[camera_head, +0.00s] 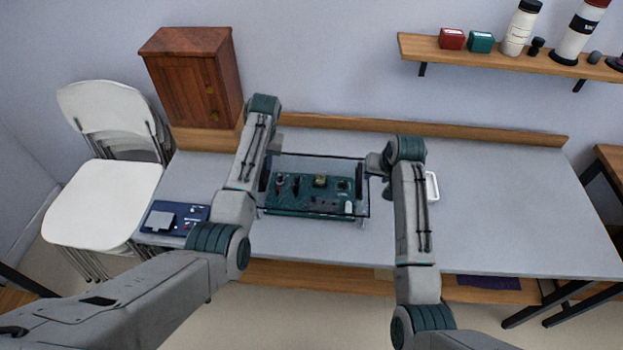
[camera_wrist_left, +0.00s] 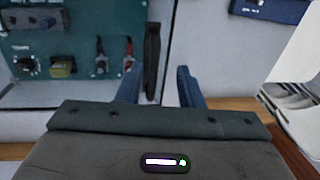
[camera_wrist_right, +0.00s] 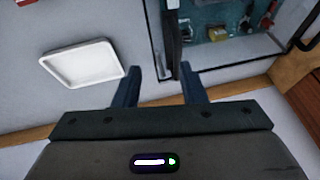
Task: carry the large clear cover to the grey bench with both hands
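The large clear cover (camera_head: 320,164), a see-through box with dark edges, stands on the grey bench (camera_head: 500,205). A green board with knobs and parts (camera_head: 300,194) shows through it. My left gripper (camera_wrist_left: 158,78) is at the cover's left side, its fingers apart on either side of a black upright handle (camera_wrist_left: 152,55). My right gripper (camera_wrist_right: 163,78) is at the cover's right side, its fingers apart around a second black handle (camera_wrist_right: 170,35). Gaps show beside both handles. In the head view my wrists hide most of the fingers.
A white tray (camera_head: 432,188) lies just right of my right gripper. A blue device (camera_head: 172,218) lies at the bench's left end. A wooden cabinet (camera_head: 195,80) stands at the back left, white folding chairs (camera_head: 105,200) at the left. The bench's right half is clear.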

